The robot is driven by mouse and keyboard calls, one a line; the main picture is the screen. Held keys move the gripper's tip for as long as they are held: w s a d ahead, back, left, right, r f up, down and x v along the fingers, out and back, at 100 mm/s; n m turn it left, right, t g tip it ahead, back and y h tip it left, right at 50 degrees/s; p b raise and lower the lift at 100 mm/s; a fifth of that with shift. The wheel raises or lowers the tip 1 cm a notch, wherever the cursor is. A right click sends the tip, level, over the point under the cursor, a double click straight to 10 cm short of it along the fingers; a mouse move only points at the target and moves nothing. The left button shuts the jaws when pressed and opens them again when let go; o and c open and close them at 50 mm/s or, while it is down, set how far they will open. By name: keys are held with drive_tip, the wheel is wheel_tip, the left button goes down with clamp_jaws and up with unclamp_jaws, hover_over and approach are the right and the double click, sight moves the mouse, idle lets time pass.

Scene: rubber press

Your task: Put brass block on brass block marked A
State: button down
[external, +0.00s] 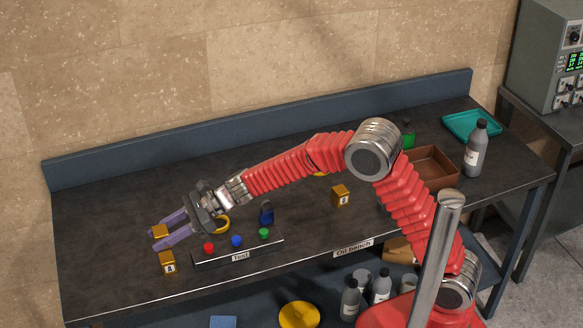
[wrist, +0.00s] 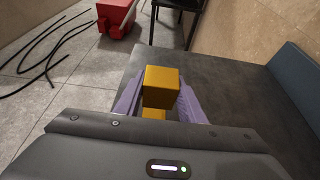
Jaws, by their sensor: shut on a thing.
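My gripper (external: 161,236), with purple fingers, is shut on a small brass block (external: 160,231) at the left end of the bench. The held block (wrist: 161,80) shows between the fingers in the wrist view. The brass block marked A (external: 167,265) stands on the bench, just below the fingers in the external picture, with a visible gap between it and the held block. In the wrist view, part of a second brass-coloured block (wrist: 154,115) shows below the held one. The gripper body hides its lower part, and its mark is not visible.
A button panel labelled Test (external: 240,250) stands right of block A, with a dark blue padlock-like object (external: 266,212) behind it. A brass block marked B (external: 341,196) is farther right. A brown tray (external: 433,165) and bottle (external: 476,150) are at the right.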

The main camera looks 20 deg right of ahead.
sight(166, 257)
drive_tip(key=shift+f, duration=0.6)
drive_tip(key=shift+f, duration=1.85)
drive_tip(key=c, duration=1.2)
unclamp_jaws()
drive_tip(key=shift+f, duration=0.15)
drive_tip(key=shift+o, duration=0.2)
drive_tip(key=shift+d, duration=0.1)
drive_tip(key=v, duration=1.2)
